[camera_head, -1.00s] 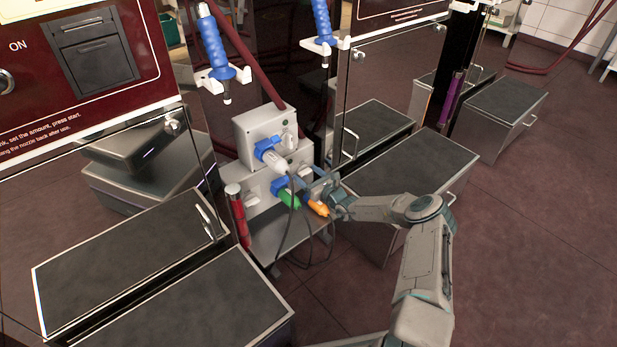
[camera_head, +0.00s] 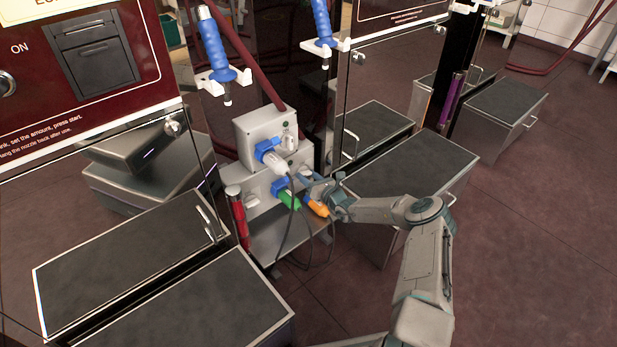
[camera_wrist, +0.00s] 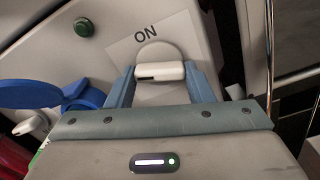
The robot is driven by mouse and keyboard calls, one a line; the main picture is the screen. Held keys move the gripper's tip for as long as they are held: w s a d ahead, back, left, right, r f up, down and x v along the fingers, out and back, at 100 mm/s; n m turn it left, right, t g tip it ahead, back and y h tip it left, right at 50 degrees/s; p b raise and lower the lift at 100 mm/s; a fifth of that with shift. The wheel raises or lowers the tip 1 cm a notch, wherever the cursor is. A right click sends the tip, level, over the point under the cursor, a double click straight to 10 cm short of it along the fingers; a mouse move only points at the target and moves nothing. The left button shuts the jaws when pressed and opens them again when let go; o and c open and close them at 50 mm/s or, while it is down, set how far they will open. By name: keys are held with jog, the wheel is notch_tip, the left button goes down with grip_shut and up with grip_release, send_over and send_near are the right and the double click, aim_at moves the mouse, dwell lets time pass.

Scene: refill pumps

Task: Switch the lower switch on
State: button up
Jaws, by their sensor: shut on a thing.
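The lower switch (camera_wrist: 160,71) has a white handle on a round grey base, just below an ON label (camera_wrist: 146,32) in the wrist view. Its handle lies roughly level in that view. My gripper (camera_wrist: 160,76) is shut on the handle, with a blue finger on each side. In the head view my gripper (camera_head: 315,184) reaches the right side of the lower box (camera_head: 262,184) and hides most of the lower switch. The upper box (camera_head: 256,127) carries its own switch (camera_head: 290,140), standing upright.
A white plug (camera_head: 274,162) sits in the upper box's blue socket. Green (camera_head: 289,200) and orange (camera_head: 317,207) plugs with dark cables hang close to my gripper. A green round lamp (camera_wrist: 84,27) and an open blue socket cover (camera_wrist: 30,93) lie left of the switch.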

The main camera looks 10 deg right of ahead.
jog(key=m+b, duration=0.1)
jog(key=m, duration=1.2)
jog(key=shift+a+r, duration=0.1)
dwell(0.3)
jog(key=shift+s, duration=0.1)
jog(key=o, duration=1)
